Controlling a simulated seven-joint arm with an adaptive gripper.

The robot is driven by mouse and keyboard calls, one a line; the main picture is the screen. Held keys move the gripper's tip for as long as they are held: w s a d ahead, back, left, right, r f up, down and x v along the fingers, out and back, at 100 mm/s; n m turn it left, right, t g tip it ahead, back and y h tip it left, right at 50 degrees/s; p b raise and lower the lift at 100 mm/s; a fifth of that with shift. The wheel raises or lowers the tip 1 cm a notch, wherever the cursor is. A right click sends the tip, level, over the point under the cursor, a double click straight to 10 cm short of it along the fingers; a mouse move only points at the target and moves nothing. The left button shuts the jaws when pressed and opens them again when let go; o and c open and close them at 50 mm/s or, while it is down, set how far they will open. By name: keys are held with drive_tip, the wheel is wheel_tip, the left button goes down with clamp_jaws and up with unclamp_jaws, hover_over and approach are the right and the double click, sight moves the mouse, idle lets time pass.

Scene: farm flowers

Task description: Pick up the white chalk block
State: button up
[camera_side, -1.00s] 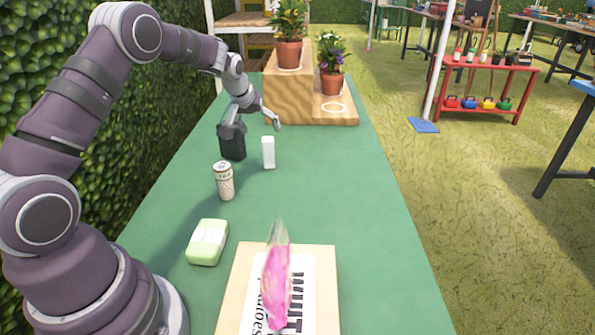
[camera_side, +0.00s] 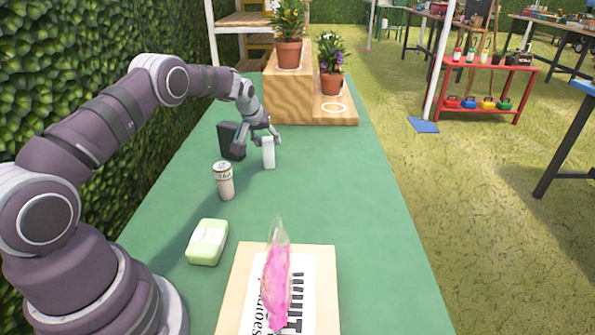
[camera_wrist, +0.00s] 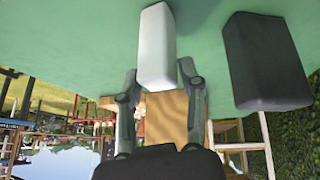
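The white chalk block (camera_side: 268,153) stands upright on the green table in the side view. In the wrist view the white chalk block (camera_wrist: 157,45) shows at top centre, its near end by the fingertips. My gripper (camera_side: 265,139) is at the block's top, with its fingers on either side of it. In the wrist view my gripper (camera_wrist: 158,78) is open, the two fingers spread around the end of the block. The right finger looks very near the block; I cannot tell whether it touches.
A black block (camera_side: 231,141) stands just left of the chalk, also in the wrist view (camera_wrist: 265,62). A patterned cylinder (camera_side: 224,181), green soap-like block (camera_side: 208,242) and box (camera_side: 325,262) with a pink bag (camera_side: 277,280) are nearer. Potted plants stand on wooden steps (camera_side: 288,97) behind.

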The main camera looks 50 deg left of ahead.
clamp_jaws()
